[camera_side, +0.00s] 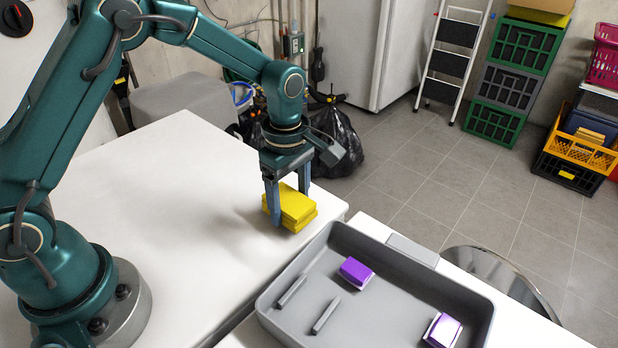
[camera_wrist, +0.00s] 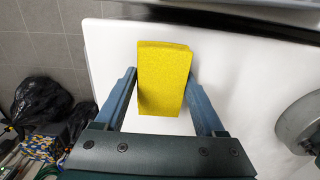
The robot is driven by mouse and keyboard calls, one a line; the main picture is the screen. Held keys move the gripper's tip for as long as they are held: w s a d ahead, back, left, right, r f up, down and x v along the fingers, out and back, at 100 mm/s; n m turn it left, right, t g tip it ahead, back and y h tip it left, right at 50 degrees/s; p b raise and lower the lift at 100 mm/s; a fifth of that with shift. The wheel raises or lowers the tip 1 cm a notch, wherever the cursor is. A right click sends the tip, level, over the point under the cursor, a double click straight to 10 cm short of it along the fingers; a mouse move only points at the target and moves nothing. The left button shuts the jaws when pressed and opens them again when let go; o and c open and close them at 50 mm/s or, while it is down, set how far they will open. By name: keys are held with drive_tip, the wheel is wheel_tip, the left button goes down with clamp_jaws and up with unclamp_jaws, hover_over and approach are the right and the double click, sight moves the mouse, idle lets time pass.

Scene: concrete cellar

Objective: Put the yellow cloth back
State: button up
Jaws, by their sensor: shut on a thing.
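The yellow cloth (camera_side: 298,207) is a thick, folded-looking block, with two layers showing in the side view. It is between the fingers of my gripper (camera_side: 288,208), which is shut on it, near the right edge of the white table (camera_side: 170,190). I cannot tell whether its underside touches the table. In the wrist view the cloth (camera_wrist: 163,70) stands out beyond the fingers of my gripper (camera_wrist: 163,84), one on each side. A grey tray (camera_side: 400,302) lies to the right of the cloth, with two low ridges on its floor.
Two purple-and-white blocks, one farther back (camera_side: 355,272) and one nearer (camera_side: 443,330), sit in the tray. A round metal thing (camera_side: 505,275) is beyond the tray's right side. Black bags (camera_side: 338,140) stand on the floor behind the table. The table's left part is clear.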

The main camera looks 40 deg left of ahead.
drive_tip(key=shift+f, duration=0.65)
drive_tip(key=shift+f, duration=0.15)
drive_tip(key=o, duration=1.3)
